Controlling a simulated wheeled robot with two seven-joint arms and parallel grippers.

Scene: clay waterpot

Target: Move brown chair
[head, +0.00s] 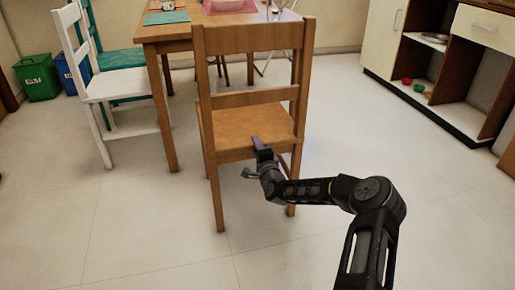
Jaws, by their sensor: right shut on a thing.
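The brown wooden chair (252,98) stands upright in the middle of the head view, its slatted back facing me and its seat beyond. My right gripper (257,148) is at the rear edge of the chair's seat, low between the two back legs, and is shut on the chair there. The exact contact of its fingers is small and partly hidden. My left gripper is not in view.
A wooden table (165,32) stands just beyond the chair, with a white chair (118,84) and a teal chair (122,58) at its left. Green (38,78) and blue bins stand far left. A cabinet (440,60) lines the right. Floor in front and right is clear.

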